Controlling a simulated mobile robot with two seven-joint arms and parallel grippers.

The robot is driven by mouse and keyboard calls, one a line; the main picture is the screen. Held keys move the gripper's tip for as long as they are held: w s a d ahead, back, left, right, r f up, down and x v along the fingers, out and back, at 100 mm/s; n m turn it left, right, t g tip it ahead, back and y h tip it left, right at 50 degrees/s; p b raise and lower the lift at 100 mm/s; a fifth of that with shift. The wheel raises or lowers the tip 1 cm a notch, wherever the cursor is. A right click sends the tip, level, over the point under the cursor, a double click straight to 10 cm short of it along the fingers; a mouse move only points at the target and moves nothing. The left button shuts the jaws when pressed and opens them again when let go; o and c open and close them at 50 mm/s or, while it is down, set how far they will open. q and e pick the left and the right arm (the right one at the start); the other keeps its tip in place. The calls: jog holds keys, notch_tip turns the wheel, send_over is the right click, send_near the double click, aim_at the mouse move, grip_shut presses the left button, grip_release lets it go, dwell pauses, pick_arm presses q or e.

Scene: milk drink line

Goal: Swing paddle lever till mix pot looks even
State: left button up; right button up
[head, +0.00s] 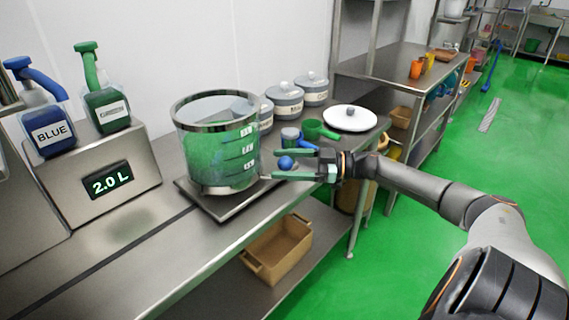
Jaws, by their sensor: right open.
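The mix pot (222,158) is a clear, metal-rimmed vessel with white level marks, standing on a flat metal base (225,204) on the steel bench. Green shows through its wall; I cannot tell how even the contents are. A blue ball knob (286,163), apparently the end of the paddle lever, is just right of the pot. My right gripper (278,165) is open, reaching in from the right with one finger above the knob and one below. I cannot tell whether either finger touches it. The lever's rod and the paddle are not clear. My left gripper is out of view.
A display box (120,181) reading 2.0 L stands left of the pot, with blue (45,128) and green (106,107) pump bottles. A tan crate (279,252) sits below.

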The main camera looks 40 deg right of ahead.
pick_arm(q)
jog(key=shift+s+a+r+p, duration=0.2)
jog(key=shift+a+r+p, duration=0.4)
jog(key=shift+p, duration=0.35)
pick_arm(e)
jog(key=v, duration=1.2)
jog(key=shift+s+d, duration=0.15)
jog(key=shift+s, duration=0.1)
jog(key=shift+r, duration=0.1)
